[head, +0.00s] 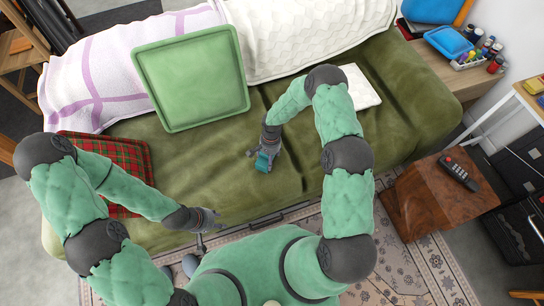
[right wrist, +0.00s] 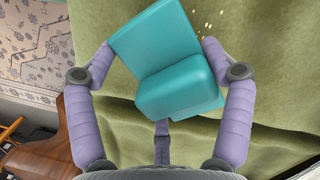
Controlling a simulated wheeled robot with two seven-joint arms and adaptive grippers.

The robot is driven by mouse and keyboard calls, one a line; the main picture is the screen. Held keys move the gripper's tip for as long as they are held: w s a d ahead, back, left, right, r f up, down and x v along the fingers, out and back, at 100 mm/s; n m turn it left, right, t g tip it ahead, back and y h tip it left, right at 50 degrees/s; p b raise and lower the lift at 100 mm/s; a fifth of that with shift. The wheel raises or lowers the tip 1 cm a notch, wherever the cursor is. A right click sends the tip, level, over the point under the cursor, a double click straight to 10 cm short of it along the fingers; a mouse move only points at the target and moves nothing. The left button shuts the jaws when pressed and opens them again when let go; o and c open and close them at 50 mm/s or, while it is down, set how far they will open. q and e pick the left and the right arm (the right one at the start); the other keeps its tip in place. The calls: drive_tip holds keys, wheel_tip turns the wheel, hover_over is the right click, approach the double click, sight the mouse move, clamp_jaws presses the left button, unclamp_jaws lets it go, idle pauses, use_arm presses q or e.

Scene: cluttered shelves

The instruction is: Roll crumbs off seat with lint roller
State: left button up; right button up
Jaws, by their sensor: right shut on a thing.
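The seat is a long olive-green couch (head: 395,90) that crosses the head view. My right gripper (head: 260,154) is over the middle of the seat, shut on the teal lint roller (head: 263,163). In the right wrist view the teal lint roller (right wrist: 176,92) shows large between the two purple-grey fingers. Small pale crumbs (right wrist: 209,27) lie on the green cloth just past the roller, near the right fingertip. I cannot tell whether the roller touches the cloth. My left gripper (head: 207,219) is low over the front edge of the couch; its fingers are too small to read.
A red plaid cushion (head: 125,155) lies at left, a white folded cloth (head: 362,88) at right. A wooden block table (head: 425,205) with a remote (head: 458,172) stands front right.

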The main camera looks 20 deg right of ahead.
sight(259, 160)
drive_tip(key=shift+a+b, duration=0.3)
drive_tip(key=shift+a, duration=0.9)
drive_tip(key=shift+a+f+b, duration=0.1)
drive_tip(key=shift+a+b, duration=0.25)
drive_tip(key=shift+a, duration=1.9)
wheel_tip(259, 160, up, 7)
drive_tip(key=p, duration=0.4)
drive_tip(key=shift+d+r, duration=0.1)
drive_tip(key=shift+r, duration=0.1)
